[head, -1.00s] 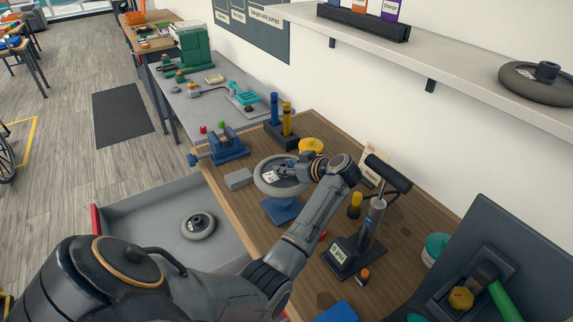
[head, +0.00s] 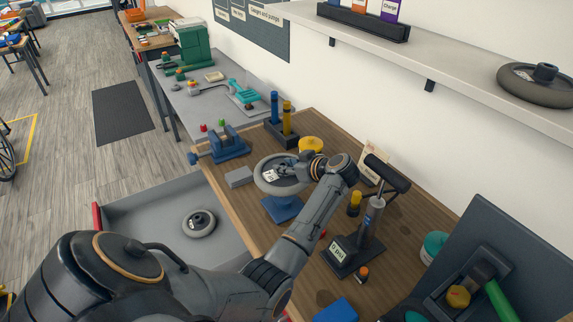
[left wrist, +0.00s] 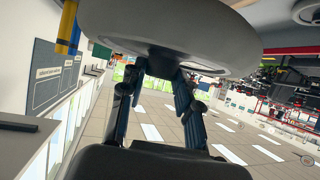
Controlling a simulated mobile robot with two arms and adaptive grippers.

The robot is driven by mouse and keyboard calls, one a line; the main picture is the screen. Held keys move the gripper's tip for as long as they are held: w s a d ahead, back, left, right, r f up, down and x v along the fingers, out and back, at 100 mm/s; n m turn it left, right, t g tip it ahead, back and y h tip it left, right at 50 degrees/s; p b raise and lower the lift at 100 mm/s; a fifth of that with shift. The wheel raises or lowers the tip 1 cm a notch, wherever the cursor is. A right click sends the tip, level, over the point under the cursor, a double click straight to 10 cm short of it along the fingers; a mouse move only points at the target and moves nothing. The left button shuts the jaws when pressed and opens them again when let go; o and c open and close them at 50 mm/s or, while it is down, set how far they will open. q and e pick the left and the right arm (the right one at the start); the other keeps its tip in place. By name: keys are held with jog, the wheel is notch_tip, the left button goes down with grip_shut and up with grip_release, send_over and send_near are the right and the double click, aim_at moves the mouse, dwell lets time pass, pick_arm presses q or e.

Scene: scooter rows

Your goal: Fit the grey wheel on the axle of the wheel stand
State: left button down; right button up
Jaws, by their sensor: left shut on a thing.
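The grey wheel (head: 264,186) is in the grip of my left gripper (head: 287,172), directly over the blue wheel stand (head: 282,210) on the wooden bench. The wheel lies roughly flat and hides the top of the stand and its axle. I cannot tell whether the wheel touches the axle or hangs above it. In the left wrist view the wheel (left wrist: 190,40) fills the top, and the fingers of my left gripper (left wrist: 160,72) reach up to its hub. My right gripper is not in view.
On the wooden bench (head: 235,195) are a grey block (head: 239,177), a blue vise (head: 228,148), a yellow disc (head: 311,145) and a black pump (head: 352,256). Another grey wheel (head: 199,223) lies in the open drawer (head: 140,215). A third wheel (head: 535,88) is on the shelf.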

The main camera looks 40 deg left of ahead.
aim_at(304, 190)
pick_arm(q)
jog(key=shift+f+b, duration=0.7)
jog(key=shift+f, duration=0.7)
jog(key=shift+f+b, duration=1.2)
jog(key=shift+f, duration=1.5)
jog(key=c, duration=0.9)
grip_release()
jog(key=shift+o, duration=0.2)
jog(key=shift+f, duration=0.1)
jog(key=shift+d+r, duration=0.2)
jog(key=shift+d, duration=0.3)
jog(key=v, duration=0.6)
jog(key=shift+s+d+r, duration=0.1)
jog(key=shift+d+r, duration=0.15)
